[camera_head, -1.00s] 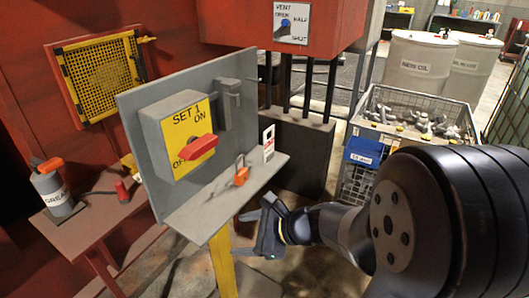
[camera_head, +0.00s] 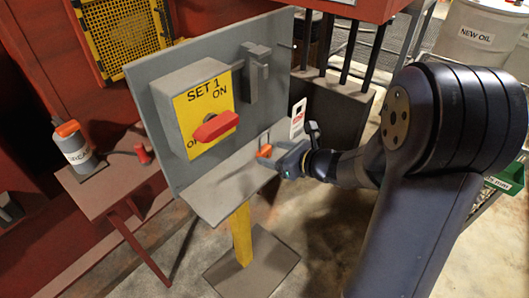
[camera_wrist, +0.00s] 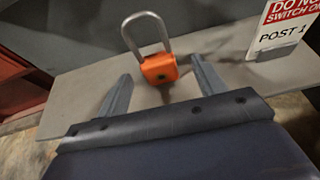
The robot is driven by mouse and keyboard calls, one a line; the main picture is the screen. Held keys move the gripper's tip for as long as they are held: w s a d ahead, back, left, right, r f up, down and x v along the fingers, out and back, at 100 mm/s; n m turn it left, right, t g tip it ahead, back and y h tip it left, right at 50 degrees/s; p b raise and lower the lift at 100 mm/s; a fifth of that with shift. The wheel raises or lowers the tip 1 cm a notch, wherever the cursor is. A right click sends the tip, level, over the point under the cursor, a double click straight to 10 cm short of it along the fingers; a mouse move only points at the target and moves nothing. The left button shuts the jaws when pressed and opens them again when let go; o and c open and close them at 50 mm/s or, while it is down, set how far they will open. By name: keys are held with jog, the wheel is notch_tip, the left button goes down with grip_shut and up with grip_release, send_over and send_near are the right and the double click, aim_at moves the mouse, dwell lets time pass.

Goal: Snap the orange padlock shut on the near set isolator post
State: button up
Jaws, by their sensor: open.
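The orange padlock (camera_wrist: 159,69) stands on the grey shelf (camera_wrist: 84,92) of the isolator post, its metal shackle pointing up and away from my gripper. In the head view the padlock (camera_head: 264,151) is small, near the right end of the shelf (camera_head: 222,190). My gripper (camera_wrist: 158,85) is open, its two fingers on either side of the padlock body in the wrist view, not closed on it. In the head view my gripper (camera_head: 279,160) is at the shelf's right edge. The SET 1 isolator box (camera_head: 190,107) has a red handle (camera_head: 216,127) on its yellow plate. A grey hasp-like bracket (camera_head: 255,73) is beside it.
A white "do not switch on, post 1" tag (camera_wrist: 284,24) stands on the shelf right of the padlock. A red bench (camera_head: 110,185) with a grease can (camera_head: 77,148) is at the left. Dark posts stand behind the panel.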

aim_at(267, 153)
jog(key=shift+f+x, duration=0.1)
jog(key=shift+x, duration=1.05)
jog(key=shift+f+x, duration=0.15)
jog(key=shift+x, duration=0.95)
jog(key=shift+s, duration=0.1)
jog(key=shift+c, duration=0.4)
jog(key=c, duration=1.1)
